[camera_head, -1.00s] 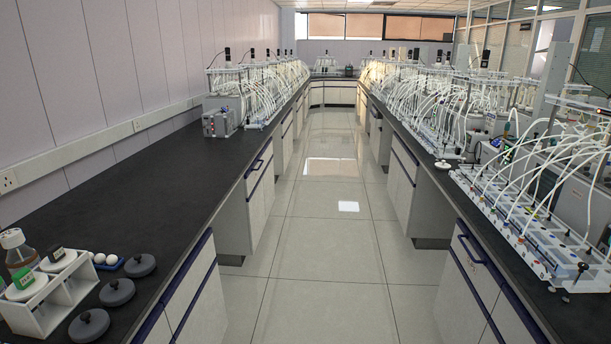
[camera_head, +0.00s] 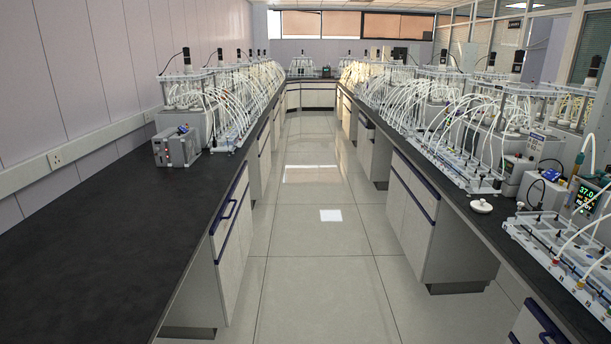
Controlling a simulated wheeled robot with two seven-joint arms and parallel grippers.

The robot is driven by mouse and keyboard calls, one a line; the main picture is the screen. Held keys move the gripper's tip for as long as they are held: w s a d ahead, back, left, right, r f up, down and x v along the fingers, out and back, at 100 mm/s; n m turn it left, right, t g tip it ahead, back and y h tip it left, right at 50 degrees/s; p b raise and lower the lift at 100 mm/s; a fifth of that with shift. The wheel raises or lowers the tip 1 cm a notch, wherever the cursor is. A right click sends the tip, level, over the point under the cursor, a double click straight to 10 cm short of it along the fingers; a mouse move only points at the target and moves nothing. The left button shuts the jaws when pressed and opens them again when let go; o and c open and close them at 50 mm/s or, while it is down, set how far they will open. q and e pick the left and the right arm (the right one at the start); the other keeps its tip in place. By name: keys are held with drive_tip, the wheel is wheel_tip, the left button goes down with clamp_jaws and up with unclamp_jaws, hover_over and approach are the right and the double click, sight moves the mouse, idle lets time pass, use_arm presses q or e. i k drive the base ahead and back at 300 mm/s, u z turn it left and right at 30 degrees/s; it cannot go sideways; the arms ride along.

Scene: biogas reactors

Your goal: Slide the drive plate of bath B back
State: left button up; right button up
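Reactor baths with white tubes and black motors on top stand along both benches. On the left bench, the nearest bath (camera_head: 232,108) has a grey control box (camera_head: 177,147) in front of it. On the right bench, a tubed bath (camera_head: 465,130) stands beyond a control unit with a lit display (camera_head: 586,197) reading 37.0. A white tray-like manifold with tubes (camera_head: 560,250) is at the right edge, partly cut off. I cannot tell which bath is B, and no drive plate is clear at this size. Neither of my grippers is in view.
A tiled aisle (camera_head: 315,245) runs clear between the benches. The near part of the left black bench top (camera_head: 110,240) is bare. A small white lid (camera_head: 481,205) lies on the right bench top. Cabinets with blue handles line both sides.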

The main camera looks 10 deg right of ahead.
sight(512, 73)
drive_tip(key=z, duration=0.2)
drive_tip(key=i, duration=1.95)
drive_tip(key=z, duration=0.75)
drive_tip(key=i, duration=2.05)
drive_tip(key=z, duration=0.55)
drive_tip(key=i, duration=1)
drive_tip(key=z, duration=0.2)
